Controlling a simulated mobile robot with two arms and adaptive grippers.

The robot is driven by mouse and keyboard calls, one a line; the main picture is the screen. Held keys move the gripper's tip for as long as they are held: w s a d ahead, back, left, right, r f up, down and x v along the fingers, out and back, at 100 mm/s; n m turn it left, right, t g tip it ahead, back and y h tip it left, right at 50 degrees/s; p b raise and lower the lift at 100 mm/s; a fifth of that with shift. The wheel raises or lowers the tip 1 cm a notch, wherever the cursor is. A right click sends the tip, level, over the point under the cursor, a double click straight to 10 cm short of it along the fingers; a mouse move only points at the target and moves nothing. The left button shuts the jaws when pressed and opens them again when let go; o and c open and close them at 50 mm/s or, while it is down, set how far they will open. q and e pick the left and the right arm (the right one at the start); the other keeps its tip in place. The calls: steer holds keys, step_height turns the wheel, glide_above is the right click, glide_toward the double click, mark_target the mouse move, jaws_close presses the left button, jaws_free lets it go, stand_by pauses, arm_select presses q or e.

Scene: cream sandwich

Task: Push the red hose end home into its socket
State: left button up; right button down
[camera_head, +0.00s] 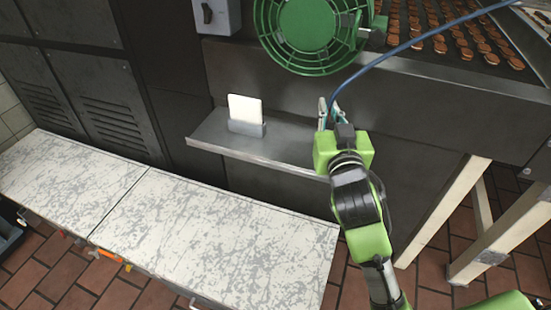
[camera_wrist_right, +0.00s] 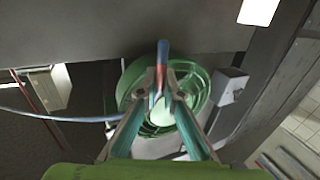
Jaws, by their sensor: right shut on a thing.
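My right gripper (camera_head: 325,112) is shut on the red hose end, in front of the steel machine panel and above the small shelf. In the right wrist view, the hose end (camera_wrist_right: 161,54) shows red and blue between the fingertips (camera_wrist_right: 160,88) and sticks out past them. The blue hose (camera_head: 430,36) runs from the gripper up to the right in the head view; it also shows at the left of the wrist view (camera_wrist_right: 60,117). I cannot make out the socket in either view. My left gripper is not in view.
A green fan (camera_head: 308,25) is close above the gripper. A steel shelf (camera_head: 210,131) holds a white card (camera_head: 244,108). A grey switch box (camera_head: 217,17) is at upper left. A scuffed white worktop (camera_head: 230,235) lies lower left. A conveyor with round biscuits (camera_head: 465,45) is at upper right.

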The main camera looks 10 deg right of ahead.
steer(key=w+f+b, duration=0.1)
steer(key=w+b, duration=0.1)
steer(key=b, duration=0.5)
glide_above(278, 139)
steer(key=f, duration=0.9)
steer(key=shift+s+d, duration=0.2)
steer(key=shift+s, duration=0.2)
steer(key=shift+w+a+f, duration=0.2)
steer(key=shift+w+f, duration=0.05)
steer(key=shift+f, duration=0.05)
step_height(278, 139, down, 3)
steer(key=shift+w+a+b, duration=0.1)
steer(key=shift+b, duration=0.5)
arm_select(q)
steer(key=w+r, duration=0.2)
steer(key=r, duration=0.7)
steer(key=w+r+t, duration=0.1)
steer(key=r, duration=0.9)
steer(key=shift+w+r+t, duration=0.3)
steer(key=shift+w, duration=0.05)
arm_select(e)
steer(key=shift+f, duration=0.1)
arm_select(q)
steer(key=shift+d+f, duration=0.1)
arm_select(e)
steer(key=shift+f, duration=0.15)
steer(key=c, duration=2.2)
jaws_free()
